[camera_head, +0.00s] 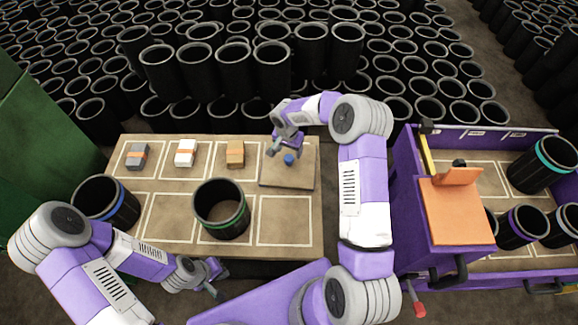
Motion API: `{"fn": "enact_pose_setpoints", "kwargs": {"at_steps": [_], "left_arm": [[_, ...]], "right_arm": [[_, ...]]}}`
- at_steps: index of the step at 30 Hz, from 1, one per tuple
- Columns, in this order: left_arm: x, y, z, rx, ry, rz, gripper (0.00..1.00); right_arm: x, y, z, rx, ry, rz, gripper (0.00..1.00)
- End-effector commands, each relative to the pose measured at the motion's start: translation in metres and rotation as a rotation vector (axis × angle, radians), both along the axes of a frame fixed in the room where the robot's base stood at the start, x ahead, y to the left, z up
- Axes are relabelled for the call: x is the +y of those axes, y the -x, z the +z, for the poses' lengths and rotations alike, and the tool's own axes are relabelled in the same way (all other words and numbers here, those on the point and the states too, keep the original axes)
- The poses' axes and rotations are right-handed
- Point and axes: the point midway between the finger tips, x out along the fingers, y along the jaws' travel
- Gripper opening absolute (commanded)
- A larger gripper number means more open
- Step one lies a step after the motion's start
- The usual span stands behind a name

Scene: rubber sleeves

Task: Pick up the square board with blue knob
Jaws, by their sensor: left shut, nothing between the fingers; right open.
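The square board (300,177) is tan and lies at the back right of the table, with a small blue knob (288,159) standing on it. My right gripper (281,150) is open and hangs over the board, just behind and left of the knob. A gap between its fingers and the knob is too small to judge. My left gripper (217,281) is shut and empty, low in front of the table's front edge, away from the board.
The table (165,212) also holds a grey box (137,158), a white box (185,155), a brown box (235,155), a green-banded sleeve (221,212) and a blue-banded sleeve (122,207). A purple cart (405,200) with several sleeves stands at right. Many black sleeves fill the background.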

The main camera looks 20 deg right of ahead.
Motion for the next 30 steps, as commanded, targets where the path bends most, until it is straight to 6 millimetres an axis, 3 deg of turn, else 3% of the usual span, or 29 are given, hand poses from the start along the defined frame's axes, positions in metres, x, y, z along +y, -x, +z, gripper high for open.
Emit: {"fn": "enact_pose_setpoints", "kwargs": {"at_steps": [10,21,30], "left_arm": [[0.000,0.000,-0.021,0.000,0.000,0.000,0.00],[0.000,0.000,-0.022,0.000,0.000,0.000,0.00],[0.000,0.000,-0.022,0.000,0.000,0.000,0.00]], "right_arm": [[0.000,-0.001,-0.052,0.003,-0.004,0.001,0.68],[-0.001,-0.003,-0.060,0.001,-0.003,0.002,0.68],[-0.001,-0.003,-0.060,0.001,-0.003,0.003,0.22]]}}
